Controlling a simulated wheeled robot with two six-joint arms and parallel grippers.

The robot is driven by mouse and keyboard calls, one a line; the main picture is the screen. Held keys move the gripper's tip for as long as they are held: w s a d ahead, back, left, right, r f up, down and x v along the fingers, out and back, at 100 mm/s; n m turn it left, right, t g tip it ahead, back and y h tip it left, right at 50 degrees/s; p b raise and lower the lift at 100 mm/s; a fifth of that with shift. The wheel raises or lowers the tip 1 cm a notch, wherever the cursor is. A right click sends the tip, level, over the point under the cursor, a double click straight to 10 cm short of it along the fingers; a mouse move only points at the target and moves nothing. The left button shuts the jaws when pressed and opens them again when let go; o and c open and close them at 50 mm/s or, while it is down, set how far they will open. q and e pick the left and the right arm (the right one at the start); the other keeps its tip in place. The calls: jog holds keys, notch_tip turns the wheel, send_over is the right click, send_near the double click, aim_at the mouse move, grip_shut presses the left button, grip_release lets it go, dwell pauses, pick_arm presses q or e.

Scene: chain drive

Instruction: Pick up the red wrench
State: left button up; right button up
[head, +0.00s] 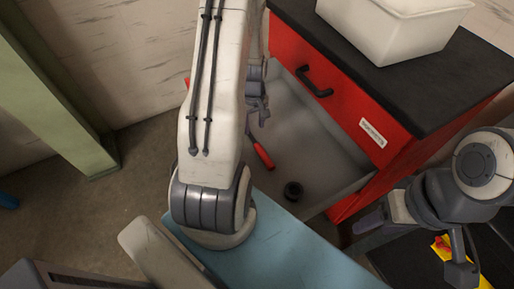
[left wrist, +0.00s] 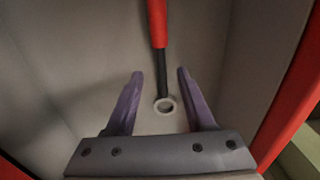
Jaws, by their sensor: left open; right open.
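The red wrench (head: 263,155) lies in the open drawer of the red cabinet, partly hidden behind my left arm in the head view. In the left wrist view its red handle (left wrist: 157,22) points away at the top, and its dark shaft ends in a pale ring (left wrist: 165,105). My left gripper (head: 258,102) is over the drawer, open. In its wrist view the two purple fingers (left wrist: 160,74) stand either side of the shaft and ring, with gaps on both sides. My right gripper (head: 415,244) is open at the lower right, away from the wrench.
The drawer (head: 318,150) has grey walls and also holds a small black round part (head: 293,191). A white bin (head: 400,30) stands on the dark cabinet top. A blue surface (head: 275,250) is in front. A yellow-and-red item (head: 443,246) is near my right gripper.

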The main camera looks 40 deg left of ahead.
aim_at(253, 139)
pick_arm(q)
notch_tip(253, 139, down, 7)
jog(key=shift+a+f+b, duration=0.1)
jog(key=shift+f+b, duration=0.05)
jog(key=shift+b, duration=0.85)
grip_shut()
dwell(0.8)
